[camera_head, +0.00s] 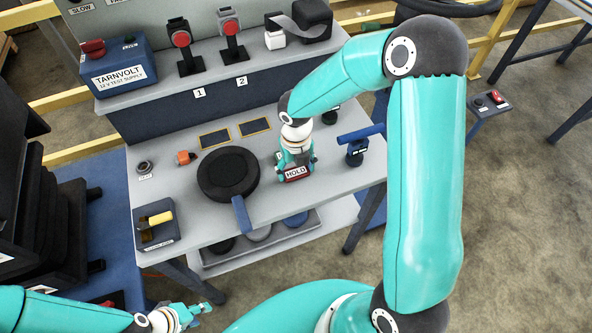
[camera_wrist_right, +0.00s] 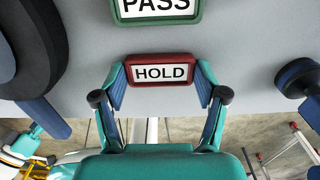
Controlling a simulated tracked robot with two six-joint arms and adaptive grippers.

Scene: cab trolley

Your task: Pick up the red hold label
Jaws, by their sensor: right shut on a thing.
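The red hold label (camera_head: 295,174) is a small red-framed plate with a white face reading HOLD, near the front edge of the workbench. It also shows in the right wrist view (camera_wrist_right: 161,72). My right gripper (camera_head: 296,168) comes down over it, with one finger at each side of the red frame; it is shut on the label. Whether the label touches the bench top is unclear. My left gripper (camera_head: 207,303) is low in the head view, off the bench's front, with its fingers apart and empty.
A green PASS label (camera_wrist_right: 157,9) lies just beyond the hold label. A round black pan-like thing (camera_head: 228,174) with a blue handle is left of it. A blue T-handled tool (camera_head: 357,150) stands to the right. A blue TARNVOLT supply box (camera_head: 118,70) is on the back shelf.

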